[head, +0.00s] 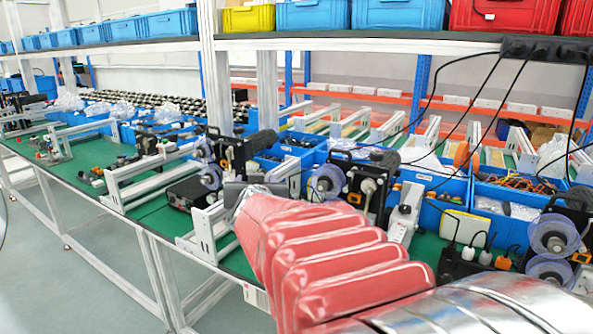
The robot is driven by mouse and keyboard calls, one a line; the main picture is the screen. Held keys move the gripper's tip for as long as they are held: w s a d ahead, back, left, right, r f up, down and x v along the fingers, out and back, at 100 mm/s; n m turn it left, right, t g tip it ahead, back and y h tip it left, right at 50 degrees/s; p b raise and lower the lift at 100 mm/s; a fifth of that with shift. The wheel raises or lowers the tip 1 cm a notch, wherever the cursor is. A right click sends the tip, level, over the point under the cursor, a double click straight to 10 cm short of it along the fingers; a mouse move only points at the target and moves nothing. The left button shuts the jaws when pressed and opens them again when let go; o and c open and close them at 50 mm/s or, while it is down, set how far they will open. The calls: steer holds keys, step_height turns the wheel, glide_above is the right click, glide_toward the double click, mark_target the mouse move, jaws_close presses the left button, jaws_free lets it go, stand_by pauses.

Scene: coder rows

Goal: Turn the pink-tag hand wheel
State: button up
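I cannot make out a pink tag or a hand wheel that carries one. Several translucent round wheels are mounted on black coder machines: one left of centre (211,177), one just right of my gripper (325,183), and one at the far right (551,236). My arm, in a ribbed red sleeve, reaches from the lower right towards the bench. My gripper (237,192) is a small dark shape at its end, over the bench's front part, near the coder machines. Whether its fingers are open or shut is hidden, and I see no clear contact.
A long green-topped bench (92,160) runs to the left, with aluminium frames and cables on it. Blue bins (443,214) stand behind the machines. A white post (215,75) and an overhead shelf (350,43) with coloured crates rise above. Clear floor lies at lower left.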

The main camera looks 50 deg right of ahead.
steer(key=s+a+f+n+y, duration=0.2)
steer(key=a+f+n+y, duration=0.15)
steer(key=a, duration=0.85)
steer(key=s+a+f+n+y, duration=0.1)
steer(key=a+f+n+y, duration=0.3)
steer(key=a, duration=0.9)
steer(key=s+a+f+n+g+y, duration=0.1)
steer(key=s+a+f+g, duration=0.2)
steer(key=s, duration=0.5)
steer(key=s+a+f+g+y, duration=0.2)
steer(key=s+a+f, duration=0.1)
steer(key=s+a, duration=0.3)
steer(key=shift+s+a+f+n+g, duration=0.15)
steer(key=shift+s+f+n+g, duration=0.25)
steer(key=shift+s, duration=0.8)
steer(key=shift+c, duration=0.2)
